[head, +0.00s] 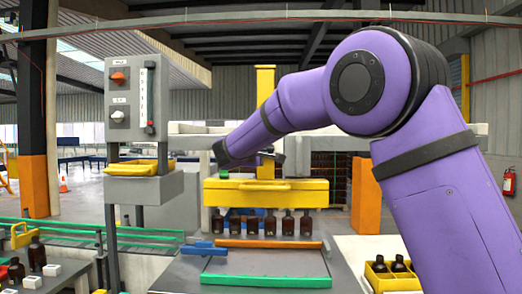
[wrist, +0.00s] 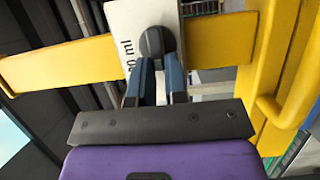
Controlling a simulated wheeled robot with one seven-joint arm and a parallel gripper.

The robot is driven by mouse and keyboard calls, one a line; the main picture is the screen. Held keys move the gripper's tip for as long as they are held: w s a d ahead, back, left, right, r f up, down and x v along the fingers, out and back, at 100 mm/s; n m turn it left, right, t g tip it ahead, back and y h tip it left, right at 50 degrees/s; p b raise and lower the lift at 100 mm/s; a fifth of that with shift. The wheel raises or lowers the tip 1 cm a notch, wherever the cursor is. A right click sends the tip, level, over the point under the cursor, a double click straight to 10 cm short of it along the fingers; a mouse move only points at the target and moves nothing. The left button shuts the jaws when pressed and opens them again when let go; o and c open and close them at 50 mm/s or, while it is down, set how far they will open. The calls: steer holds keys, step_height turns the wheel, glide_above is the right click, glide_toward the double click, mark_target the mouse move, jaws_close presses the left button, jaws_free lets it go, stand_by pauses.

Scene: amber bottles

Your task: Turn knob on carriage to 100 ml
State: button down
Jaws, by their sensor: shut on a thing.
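The dark round knob (wrist: 156,42) sits on a white plate (wrist: 125,22) on the yellow carriage, seen in the wrist view. The plate carries printing that ends in "ml"; its first figures are partly hidden. My gripper (wrist: 160,65) has its two blue fingers shut on the knob, one on each side. The knob's pointer is not clear to me. In the head view the yellow carriage (head: 225,193) spans the middle above a row of amber bottles (head: 270,224). My purple arm reaches to its far side, and the knob and fingertips are hidden there.
A grey control panel (head: 136,100) with an orange knob and a white knob stands at the left. A yellow upright (wrist: 270,70) runs close to the right of my gripper. More bottles (head: 37,255) stand at lower left, and a yellow crate (head: 393,280) at lower right.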

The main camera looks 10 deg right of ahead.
stand_by(0.4)
steer(key=c, duration=1.1)
jaws_free()
steer(key=shift+c, duration=0.2)
steer(key=shift+a, duration=0.1)
steer(key=v, duration=1)
steer(key=shift+s+a, duration=0.25)
steer(key=shift+s, duration=0.05)
steer(key=shift+f, duration=0.1)
